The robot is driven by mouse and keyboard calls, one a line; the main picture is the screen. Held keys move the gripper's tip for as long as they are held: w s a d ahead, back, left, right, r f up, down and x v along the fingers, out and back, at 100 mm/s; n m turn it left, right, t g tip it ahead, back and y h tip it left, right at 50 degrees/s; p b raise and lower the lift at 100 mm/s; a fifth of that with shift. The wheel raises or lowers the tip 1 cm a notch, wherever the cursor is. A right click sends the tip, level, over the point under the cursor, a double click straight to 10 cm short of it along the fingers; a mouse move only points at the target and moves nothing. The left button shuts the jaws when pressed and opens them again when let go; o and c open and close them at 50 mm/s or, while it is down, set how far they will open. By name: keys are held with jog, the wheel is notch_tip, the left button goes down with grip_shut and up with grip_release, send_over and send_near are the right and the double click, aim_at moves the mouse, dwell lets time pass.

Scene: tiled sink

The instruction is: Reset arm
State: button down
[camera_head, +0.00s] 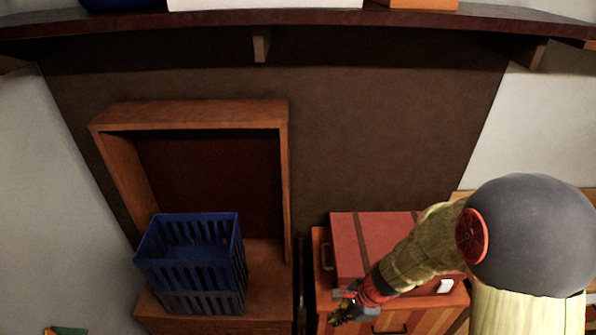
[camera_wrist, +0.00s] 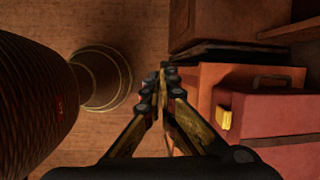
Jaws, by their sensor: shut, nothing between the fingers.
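My gripper (camera_head: 343,309) shows in the head view at the lower middle, in front of the red case and the wooden cabinet. It also shows in the wrist view (camera_wrist: 162,78), where its two fingers meet at the tips. It is shut with nothing between the fingers. My arm reaches down to it from the right side of the head view and hides part of the red case. In the wrist view the gripper is over the wooden floor, left of the cabinet.
A red case (camera_head: 372,240) with dark straps lies on an orange wooden cabinet (camera_head: 321,262). A blue slatted basket (camera_head: 192,262) stands on a wooden unit (camera_head: 268,270) at the left. A dark shelf (camera_head: 330,18) spans the top. Bare floor (camera_wrist: 120,145) shows in the wrist view.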

jog(key=s+d+r+n+t+h+b, duration=0.2)
jog(key=s+d+r+n+b, duration=0.1)
jog(key=s+r+n+b, duration=0.3)
jog(key=s+d+r+n+t+h+b, duration=0.1)
jog(key=s+d+r+n+b, duration=0.3)
jog(key=n, duration=0.7)
notch_tip(320, 180, up, 6)
jog(key=s+t+b, duration=0.1)
jog(key=s+b, duration=0.1)
jog(key=b, duration=0.2)
jog(key=shift+s+d+f+t+h+b, duration=0.15)
jog(key=shift+d+t+h+b, duration=0.15)
jog(key=shift+t+h+b, duration=0.1)
